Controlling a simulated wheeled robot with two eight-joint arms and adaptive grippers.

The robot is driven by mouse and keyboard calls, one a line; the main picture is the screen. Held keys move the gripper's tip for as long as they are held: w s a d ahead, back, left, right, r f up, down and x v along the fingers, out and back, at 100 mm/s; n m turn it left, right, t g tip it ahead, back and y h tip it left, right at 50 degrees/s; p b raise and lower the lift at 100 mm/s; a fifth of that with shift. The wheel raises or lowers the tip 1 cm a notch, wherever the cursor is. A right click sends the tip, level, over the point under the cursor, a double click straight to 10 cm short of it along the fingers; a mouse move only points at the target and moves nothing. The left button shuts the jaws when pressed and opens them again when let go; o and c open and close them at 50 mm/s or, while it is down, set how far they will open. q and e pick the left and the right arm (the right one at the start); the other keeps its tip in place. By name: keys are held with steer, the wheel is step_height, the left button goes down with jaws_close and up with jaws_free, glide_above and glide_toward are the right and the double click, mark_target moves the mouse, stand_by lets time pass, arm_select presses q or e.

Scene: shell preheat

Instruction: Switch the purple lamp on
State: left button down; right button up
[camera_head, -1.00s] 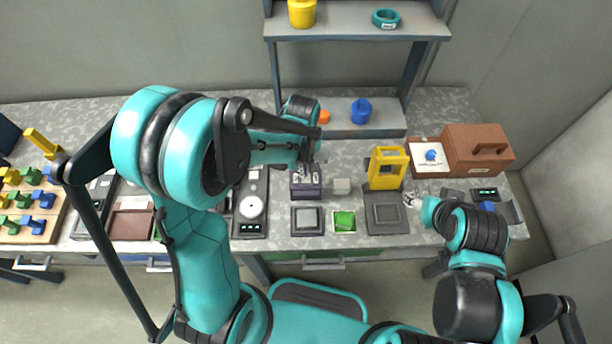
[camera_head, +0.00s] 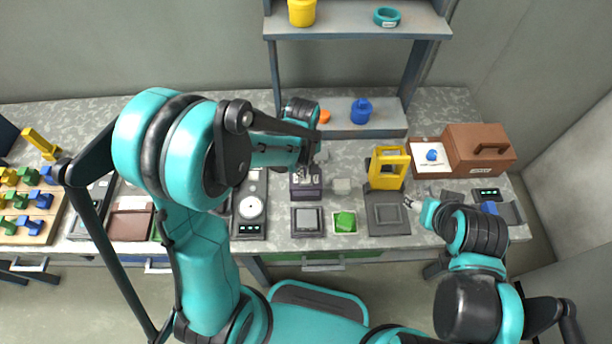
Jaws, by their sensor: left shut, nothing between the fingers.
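A small dark purple box (camera_head: 306,191) stands on the bench just behind a grey square pad; it looks like the purple lamp's housing. My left gripper (camera_head: 307,176) points down at the top of this box, shut and with nothing held. The fingers cover part of the box's top, so its switch and whether it is lit cannot be made out. Whether the fingertips touch it is also unclear. My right gripper (camera_head: 411,203) is at the right, beside a dark square plate, small and partly hidden by its own arm.
A shelf (camera_head: 355,22) rises behind.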

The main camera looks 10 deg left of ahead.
arm_select(q)
steer(key=shift+r+p, duration=2.6)
steer(key=shift+r, duration=0.9)
steer(key=s+a+r+m+t+b, duration=0.2)
steer(key=s+m+t+b, duration=0.1)
steer(key=s+m+b, duration=0.1)
steer(key=s+a+r+m+t+b, duration=0.2)
steer(key=s+r+m+t+b, duration=0.1)
steer(key=s+m+t+b, duration=0.1)
steer(key=shift+s+a+m, duration=0.35)
steer(key=shift+s+m, duration=0.25)
steer(key=shift+s, duration=0.55)
steer(key=shift+r, duration=0.15)
